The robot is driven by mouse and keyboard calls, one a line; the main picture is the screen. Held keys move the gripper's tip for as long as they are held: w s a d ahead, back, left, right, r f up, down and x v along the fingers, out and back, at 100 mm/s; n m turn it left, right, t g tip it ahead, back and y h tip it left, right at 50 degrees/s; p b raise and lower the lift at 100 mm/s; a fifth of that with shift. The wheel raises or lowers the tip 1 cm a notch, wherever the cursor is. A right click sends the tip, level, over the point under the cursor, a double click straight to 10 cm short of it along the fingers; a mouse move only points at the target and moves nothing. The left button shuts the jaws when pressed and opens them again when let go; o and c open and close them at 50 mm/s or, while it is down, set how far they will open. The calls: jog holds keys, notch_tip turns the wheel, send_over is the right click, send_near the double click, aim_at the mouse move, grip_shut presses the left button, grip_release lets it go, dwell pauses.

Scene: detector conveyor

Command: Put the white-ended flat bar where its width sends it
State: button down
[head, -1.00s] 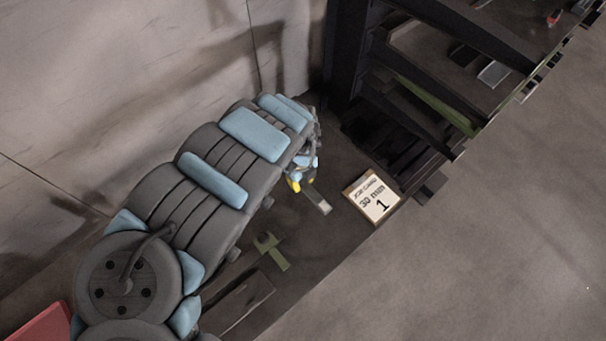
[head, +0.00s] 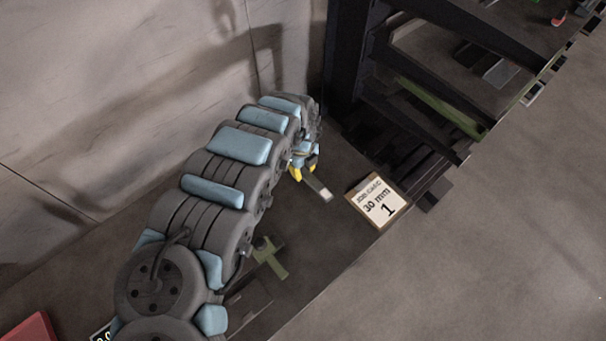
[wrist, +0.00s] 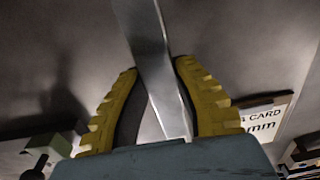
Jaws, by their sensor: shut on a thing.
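My gripper (head: 303,168) is at the end of my arm, above the dark bench near the middle of the head view. Its yellow fingers (wrist: 157,108) are shut on a flat grey bar (wrist: 153,50) in the wrist view. In the head view the bar (head: 318,187) sticks out toward the lower right and has a pale end (head: 326,195). The rest of the bar is hidden by the fingers. A job card (head: 378,203) reading "30 mm" and "1" sits right of the bar; part of it shows in the wrist view (wrist: 265,118).
A green tool-like piece (head: 269,257) lies on the bench below my gripper. A dark rack (head: 440,70) with sloping rails stands at upper right. A red object (head: 30,328) is at lower left. Grey floor (head: 500,240) is open at right.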

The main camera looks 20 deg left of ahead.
aim_at(303, 173)
jog(key=shift+w+a+f, duration=0.25)
jog(key=shift+w+f, duration=0.45)
jog(key=shift+f, duration=0.1)
jog(key=shift+w+a+f+b, duration=0.1)
jog(key=shift+w+f+b, duration=0.15)
jog(key=shift+f+b, duration=0.05)
jog(key=shift+a+f, duration=0.1)
jog(key=shift+f, duration=1.45)
jog(key=shift+f, duration=0.2)
jog(key=c, duration=1)
grip_release()
jog(key=shift+o, duration=0.2)
jog(key=shift+r, duration=0.15)
